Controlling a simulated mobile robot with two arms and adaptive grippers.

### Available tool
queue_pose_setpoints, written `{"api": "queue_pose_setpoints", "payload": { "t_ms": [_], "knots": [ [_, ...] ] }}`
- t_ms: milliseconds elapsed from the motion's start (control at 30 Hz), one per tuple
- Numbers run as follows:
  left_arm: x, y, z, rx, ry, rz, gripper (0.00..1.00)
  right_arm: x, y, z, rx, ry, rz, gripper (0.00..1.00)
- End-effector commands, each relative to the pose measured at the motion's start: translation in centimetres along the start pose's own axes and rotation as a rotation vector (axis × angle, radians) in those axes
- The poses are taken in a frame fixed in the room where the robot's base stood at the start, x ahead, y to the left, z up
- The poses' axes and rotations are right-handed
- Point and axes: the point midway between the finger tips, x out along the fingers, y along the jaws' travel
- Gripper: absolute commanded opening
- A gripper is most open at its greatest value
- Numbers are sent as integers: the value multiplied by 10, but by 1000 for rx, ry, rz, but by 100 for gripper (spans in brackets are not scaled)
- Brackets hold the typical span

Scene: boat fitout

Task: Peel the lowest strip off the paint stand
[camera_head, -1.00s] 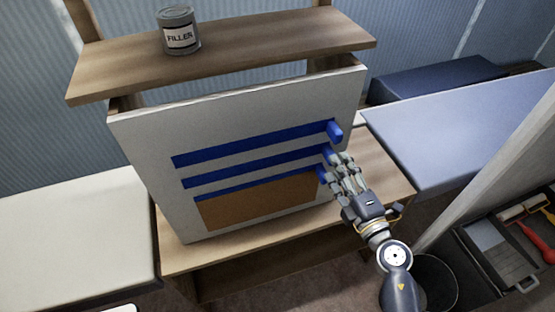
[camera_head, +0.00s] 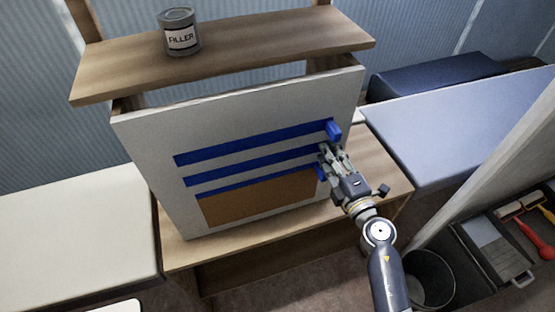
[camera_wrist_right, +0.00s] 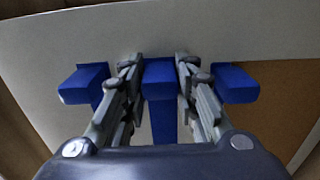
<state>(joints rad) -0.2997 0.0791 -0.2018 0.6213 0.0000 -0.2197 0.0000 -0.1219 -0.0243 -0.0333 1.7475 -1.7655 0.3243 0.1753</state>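The paint stand is a white board (camera_head: 220,110) on a wooden bench, with three horizontal blue strips above a brown patch (camera_head: 260,200). The lowest strip (camera_head: 240,184) runs along the brown patch's top edge, its blue tab (camera_head: 320,172) at the right end. Above it are the middle strip (camera_head: 250,164) and top strip (camera_head: 255,142). My right gripper (camera_head: 328,154) is at the middle strip's right end. In the right wrist view its open fingers straddle the middle tab (camera_wrist_right: 159,80), with the lowest tab (camera_wrist_right: 236,85) apart to the right and the top tab (camera_wrist_right: 84,84) left.
A filler can (camera_head: 179,32) stands on the wooden shelf (camera_head: 250,47) above the board. A blue cushioned surface (camera_head: 465,125) lies to the right. A bucket (camera_head: 432,280) and a tray of tools (camera_head: 495,250) are at the lower right.

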Motion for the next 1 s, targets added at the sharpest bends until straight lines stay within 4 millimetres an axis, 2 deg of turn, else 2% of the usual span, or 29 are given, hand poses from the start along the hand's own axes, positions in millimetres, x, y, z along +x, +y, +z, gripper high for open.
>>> {"api": "queue_pose_setpoints", "payload": {
  "t_ms": [433,1000],
  "knots": [
    [-1,-2,0,-2,-1,-2,0,-2,0,0,1,0,0,7],
    [-4,-2,0,-2,-2,-2,0,-25,0,0,0,0,-1,7]
  ]
}}
